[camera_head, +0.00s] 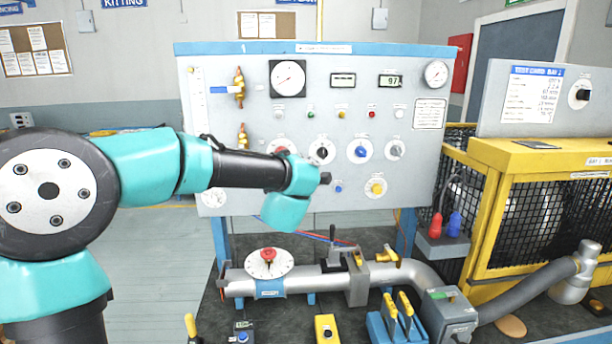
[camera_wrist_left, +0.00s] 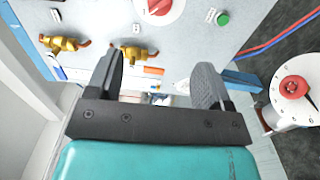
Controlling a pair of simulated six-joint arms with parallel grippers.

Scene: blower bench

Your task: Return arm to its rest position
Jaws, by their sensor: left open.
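My left arm comes in from the left in the head view and ends in a teal wrist (camera_head: 287,211) in front of the grey test panel (camera_head: 310,110). Its fingers are hidden in that view. In the left wrist view my left gripper (camera_wrist_left: 156,75) is open, with two dark fingers apart and nothing between them. The panel (camera_wrist_left: 185,50) shows beyond the fingers, with brass valves (camera_wrist_left: 62,45) and a red knob (camera_wrist_left: 158,8). My right gripper is not in view.
A pipe (camera_head: 325,283) with a white dial and red knob (camera_head: 268,262) runs below the panel. A blue block with yellow levers (camera_head: 398,320) and a yellow button box (camera_head: 327,329) stand at the front. A yellow mesh cage (camera_head: 545,210) is at right. Open floor (camera_head: 170,270) lies left.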

